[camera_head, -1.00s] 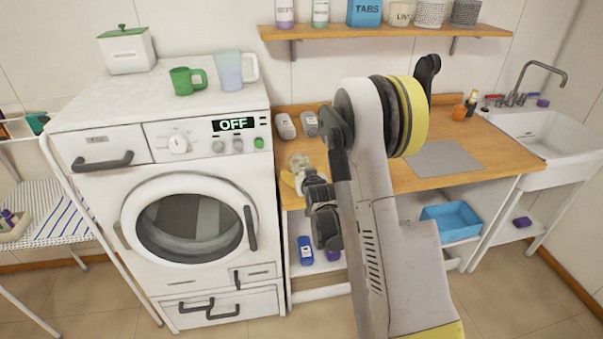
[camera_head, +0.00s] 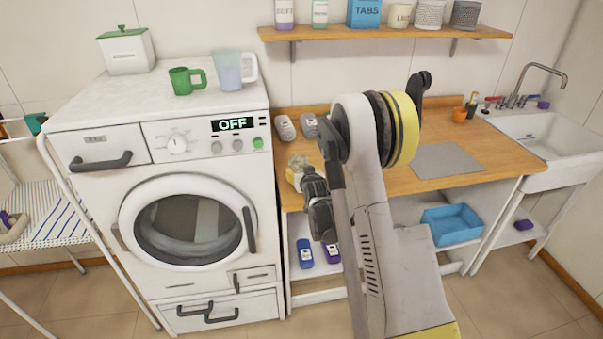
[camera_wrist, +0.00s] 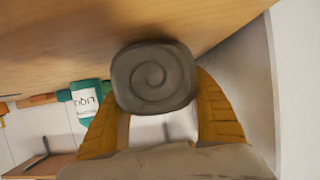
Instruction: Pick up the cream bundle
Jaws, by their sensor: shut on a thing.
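In the head view, my gripper (camera_head: 295,175) is at the left front part of the wooden counter (camera_head: 400,177). The pale bundle (camera_head: 299,161) shows at its fingertips, small and partly hidden. I cannot tell whether the bundle still touches the counter.
Two grey items (camera_head: 285,127) lie behind the bundle on the counter. The washing machine (camera_head: 160,240) stands close on the left. A grey mat (camera_head: 447,160) and an orange cup (camera_head: 459,115) are to the right. A green bottle (camera_wrist: 85,104) shows in the wrist view.

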